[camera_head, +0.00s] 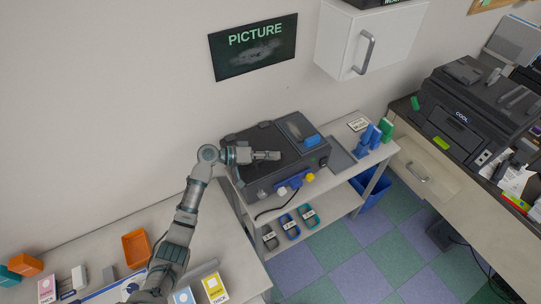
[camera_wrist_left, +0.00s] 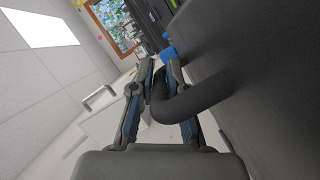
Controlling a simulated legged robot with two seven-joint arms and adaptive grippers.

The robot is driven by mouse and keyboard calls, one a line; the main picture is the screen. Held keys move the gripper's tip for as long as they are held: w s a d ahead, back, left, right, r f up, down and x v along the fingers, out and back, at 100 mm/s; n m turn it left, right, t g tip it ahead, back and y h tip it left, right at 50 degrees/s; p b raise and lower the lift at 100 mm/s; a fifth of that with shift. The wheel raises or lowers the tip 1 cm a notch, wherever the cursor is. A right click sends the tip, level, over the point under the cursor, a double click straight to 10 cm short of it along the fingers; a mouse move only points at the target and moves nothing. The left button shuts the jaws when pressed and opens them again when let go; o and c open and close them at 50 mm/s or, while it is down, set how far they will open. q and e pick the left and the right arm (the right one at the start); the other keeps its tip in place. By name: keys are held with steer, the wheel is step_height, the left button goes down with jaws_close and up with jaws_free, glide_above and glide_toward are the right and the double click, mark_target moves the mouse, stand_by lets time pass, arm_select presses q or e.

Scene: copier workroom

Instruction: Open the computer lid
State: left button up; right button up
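The computer (camera_head: 262,181) is a dark, low box on the white table against the wall, with its lid (camera_head: 262,140) lying flat on top. My left gripper (camera_head: 274,155) is over the lid, its arm coming in from the left. In the left wrist view, a dark curved handle (camera_wrist_left: 195,98) comes out from a dark surface at the right and bends between the fingers of my left gripper (camera_wrist_left: 161,66). The fingers are drawn in around the handle. My right gripper is in neither view.
An orange tray (camera_head: 136,248) and several small boxes are on the counter at the lower left. Blue and green holders (camera_head: 372,136) stand right of the computer. A white wall cabinet (camera_head: 345,40) hangs above. A black printer (camera_head: 465,115) stands at the right.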

arm_select(q)
steer(key=shift+d, duration=0.1)
jaws_close()
steer(key=shift+a+r, duration=0.15)
steer(key=shift+a, duration=0.1)
steer(key=r, duration=0.1)
steer(key=w+r+n+p, duration=0.1)
steer(key=r, duration=0.1)
steer(key=r+n+h+p, duration=0.1)
steer(key=shift+w+a+r, duration=0.2)
steer(key=shift+a+r, duration=0.1)
steer(key=shift+a, duration=0.1)
steer(key=w+a+r+n+h, duration=0.1)
steer(key=w+a+r+n, duration=0.1)
steer(key=w+r+n, duration=0.1)
steer(key=shift+w+a+r+n+h+p, duration=0.2)
steer(key=shift+r+n+h+p, duration=0.25)
steer(key=shift+r, duration=0.55)
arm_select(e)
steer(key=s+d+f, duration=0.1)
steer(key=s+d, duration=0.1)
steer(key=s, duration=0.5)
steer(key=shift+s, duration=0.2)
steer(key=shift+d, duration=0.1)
